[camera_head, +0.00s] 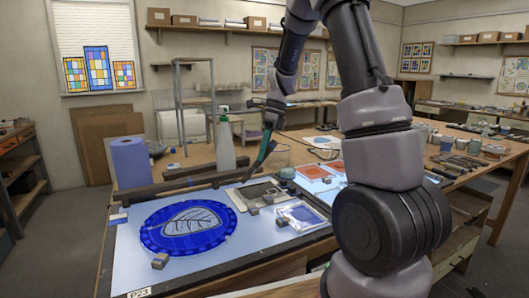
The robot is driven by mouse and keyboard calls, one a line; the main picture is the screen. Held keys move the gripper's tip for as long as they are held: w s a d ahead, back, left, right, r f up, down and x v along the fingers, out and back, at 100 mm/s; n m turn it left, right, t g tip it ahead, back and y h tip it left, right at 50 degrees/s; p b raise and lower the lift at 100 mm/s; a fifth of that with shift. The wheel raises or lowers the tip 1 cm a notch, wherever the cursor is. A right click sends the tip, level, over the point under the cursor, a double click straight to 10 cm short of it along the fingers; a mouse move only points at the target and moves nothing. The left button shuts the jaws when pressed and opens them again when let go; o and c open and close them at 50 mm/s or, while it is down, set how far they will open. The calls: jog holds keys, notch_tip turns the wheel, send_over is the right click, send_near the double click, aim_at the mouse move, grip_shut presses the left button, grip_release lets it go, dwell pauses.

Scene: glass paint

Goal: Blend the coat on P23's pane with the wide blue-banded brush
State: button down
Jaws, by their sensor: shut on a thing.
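P23's pane (155,228) is a round blue glass piece with a pale leaf shape and dark veins at its centre. It lies flat on the light tabletop at the front left, above a small "P23" label (138,293). My gripper (272,122) is raised behind and to the right of the pane, apart from it. It is shut on a slim brush (265,150) that slants down to the left and has a teal-blue stretch. The brush's lower tip is near a dark framed piece; I cannot tell whether it touches anything. Its bristle width is too small to judge.
Small grey blocks (160,261) sit by the pane's edge. A blue paper roll (129,163) and a spray bottle (225,143) stand behind it. My arm hides part of the right side.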

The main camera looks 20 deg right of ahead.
jog(key=m, duration=0.1)
jog(key=s+m+t, duration=0.1)
jog(key=m, duration=0.1)
jog(key=shift+s+a+r+m+y, duration=0.1)
jog(key=shift+s+a+m+y, duration=0.2)
jog(key=shift+a, duration=0.05)
jog(key=shift+f, duration=2.4)
jog(key=shift+f, duration=0.45)
jog(key=shift+d, duration=0.1)
jog(key=shift+w+d, duration=0.2)
jog(key=shift+d, duration=0.75)
jog(key=shift+r, duration=2.5)
